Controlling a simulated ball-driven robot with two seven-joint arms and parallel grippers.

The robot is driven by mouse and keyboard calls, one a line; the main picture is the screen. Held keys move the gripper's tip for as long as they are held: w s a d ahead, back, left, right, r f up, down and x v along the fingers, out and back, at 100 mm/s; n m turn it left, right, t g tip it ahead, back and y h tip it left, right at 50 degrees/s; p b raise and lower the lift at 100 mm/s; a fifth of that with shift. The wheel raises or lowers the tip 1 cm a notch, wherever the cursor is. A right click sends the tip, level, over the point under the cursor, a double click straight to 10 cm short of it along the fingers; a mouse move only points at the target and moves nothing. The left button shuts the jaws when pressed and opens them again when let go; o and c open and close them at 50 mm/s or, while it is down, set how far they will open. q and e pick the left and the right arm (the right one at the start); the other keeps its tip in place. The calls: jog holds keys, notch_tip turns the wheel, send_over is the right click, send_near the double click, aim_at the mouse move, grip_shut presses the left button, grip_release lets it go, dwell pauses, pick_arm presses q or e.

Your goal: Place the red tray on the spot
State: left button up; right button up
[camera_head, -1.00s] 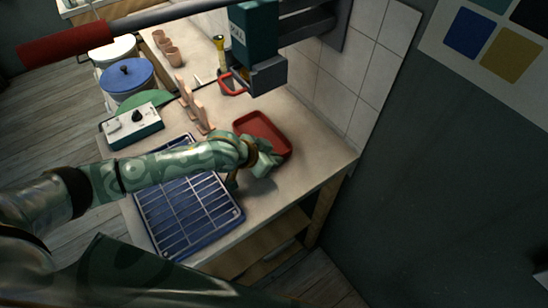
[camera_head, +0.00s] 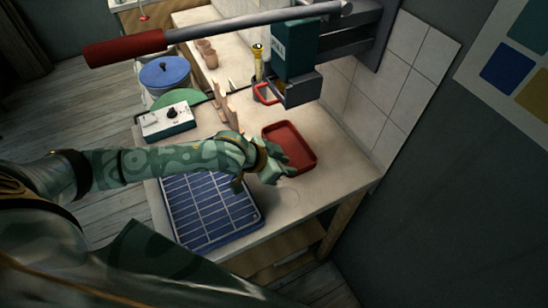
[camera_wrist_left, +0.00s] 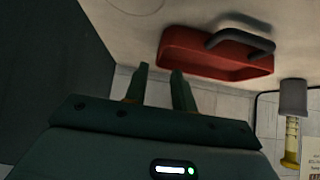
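The red tray (camera_head: 303,158) lies on the pale worktop beyond my left gripper in the head view. In the left wrist view the red tray (camera_wrist_left: 190,52) shows above the fingertips, with a dark grey curved handle (camera_wrist_left: 240,38) at its side. My left gripper (camera_wrist_left: 160,69) has its two fingers apart with nothing between them. In the head view the left gripper (camera_head: 277,167) is close beside the tray's near left side; I cannot tell whether they touch. A faint round outline (camera_head: 285,207), perhaps the spot, is on the bare worktop nearer me. My right gripper is not in view.
A blue rack (camera_head: 208,212) lies left of the outline. A control box (camera_head: 168,122) and blue-lidded pot (camera_head: 164,72) are farther left. A tiled wall (camera_head: 385,85) bounds the right.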

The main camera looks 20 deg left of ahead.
pick_arm(q)
jog(key=p+v, duration=0.1)
jog(key=v, duration=0.5)
